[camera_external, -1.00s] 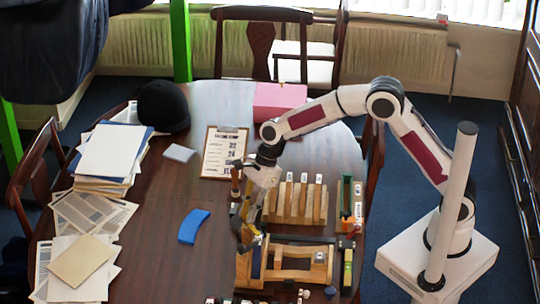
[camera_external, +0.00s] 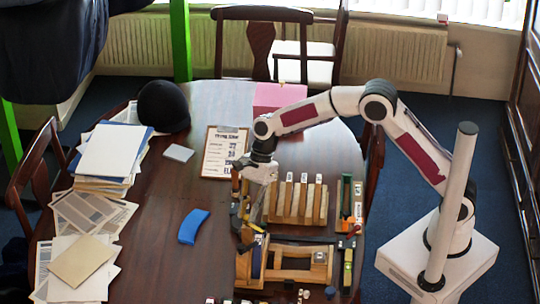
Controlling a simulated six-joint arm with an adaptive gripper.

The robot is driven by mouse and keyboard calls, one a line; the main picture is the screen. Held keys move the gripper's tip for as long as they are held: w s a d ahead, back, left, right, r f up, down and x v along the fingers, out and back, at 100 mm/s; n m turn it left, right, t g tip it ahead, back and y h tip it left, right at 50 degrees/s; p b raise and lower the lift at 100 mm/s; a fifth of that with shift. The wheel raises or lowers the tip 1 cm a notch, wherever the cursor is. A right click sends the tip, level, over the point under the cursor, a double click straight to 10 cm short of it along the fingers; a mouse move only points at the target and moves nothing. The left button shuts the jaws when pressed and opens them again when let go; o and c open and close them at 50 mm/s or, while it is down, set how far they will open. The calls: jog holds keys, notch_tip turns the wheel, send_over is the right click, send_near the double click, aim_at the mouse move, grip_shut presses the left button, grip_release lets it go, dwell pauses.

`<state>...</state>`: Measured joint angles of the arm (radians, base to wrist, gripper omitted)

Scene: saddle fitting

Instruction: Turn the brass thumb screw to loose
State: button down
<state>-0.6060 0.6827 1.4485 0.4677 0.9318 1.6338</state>
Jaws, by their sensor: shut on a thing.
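My gripper (camera_external: 249,228) points down at the left rear corner of the wooden fixture (camera_external: 320,272), near the left end of the slotted wooden rack (camera_external: 310,212). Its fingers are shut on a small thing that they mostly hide. The brass thumb screw cannot be told apart at this size; some yellowish colour shows around the fingers. The fixture has a wooden frame with a dark blue upright part at its left end. Whether the screw is tight or loose cannot be seen.
A blue curved block (camera_external: 194,226) lies left of my gripper. A clipboard (camera_external: 222,158), a pink box (camera_external: 279,96) and a green-and-wood tool holder (camera_external: 345,200) stand around. Paper stacks (camera_external: 112,152) fill the left side. The table between papers and blue block is clear.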

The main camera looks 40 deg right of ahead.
jog(key=c, duration=1.9)
grip_release()
jog(key=shift+m, duration=0.5)
